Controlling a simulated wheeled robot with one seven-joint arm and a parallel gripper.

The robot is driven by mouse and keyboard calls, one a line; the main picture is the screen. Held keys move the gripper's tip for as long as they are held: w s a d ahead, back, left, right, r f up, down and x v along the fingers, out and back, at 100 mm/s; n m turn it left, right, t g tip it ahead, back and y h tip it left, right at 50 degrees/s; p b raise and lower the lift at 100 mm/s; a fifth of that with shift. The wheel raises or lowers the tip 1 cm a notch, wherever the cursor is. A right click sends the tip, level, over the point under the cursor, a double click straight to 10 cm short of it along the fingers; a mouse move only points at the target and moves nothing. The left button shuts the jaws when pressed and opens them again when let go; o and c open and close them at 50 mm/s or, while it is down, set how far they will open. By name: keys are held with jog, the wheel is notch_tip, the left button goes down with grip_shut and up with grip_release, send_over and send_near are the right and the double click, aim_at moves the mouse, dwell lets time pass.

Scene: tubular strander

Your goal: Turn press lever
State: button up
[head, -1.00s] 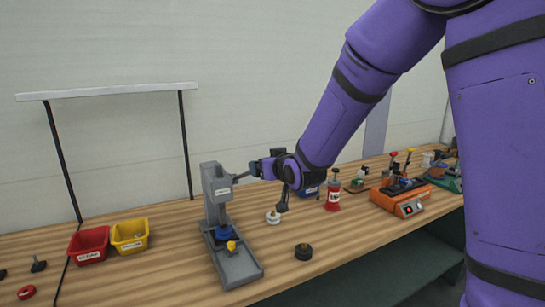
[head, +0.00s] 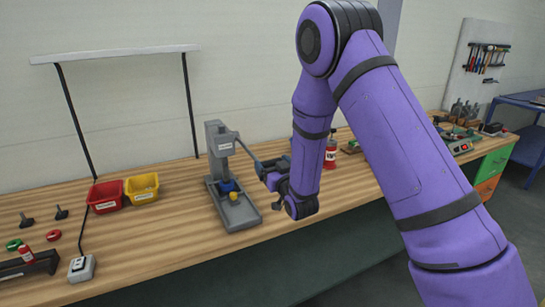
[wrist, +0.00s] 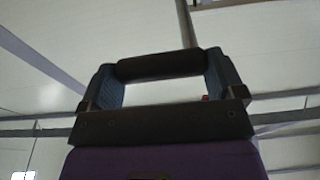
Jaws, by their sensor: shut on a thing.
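The grey press (head: 217,140) stands upright on the wooden bench, with a blue part (head: 227,187) and a yellow part (head: 233,196) low on its base. Its lever (head: 246,151) slopes down to the right from the top of the column. My gripper (head: 266,171) is at the lever's outer end. In the wrist view, the fingers of my gripper (wrist: 161,72) are shut on the dark round grip of the lever (wrist: 160,64), which lies across between them. In the head view my gripper hides the lever's end.
Red (head: 105,196) and yellow (head: 142,189) bins stand left of the press. A red bottle (head: 331,153) is behind my arm. The bench top between bins and front edge is mostly clear.

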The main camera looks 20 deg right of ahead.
jog(key=shift+s+f, duration=0.1)
jog(key=shift+f, duration=0.9)
jog(key=o, duration=0.9)
jog(key=shift+o, duration=0.6)
jog(key=shift+r, duration=0.1)
jog(key=v, duration=1)
jog(key=shift+s, duration=0.35)
jog(key=shift+d, duration=0.1)
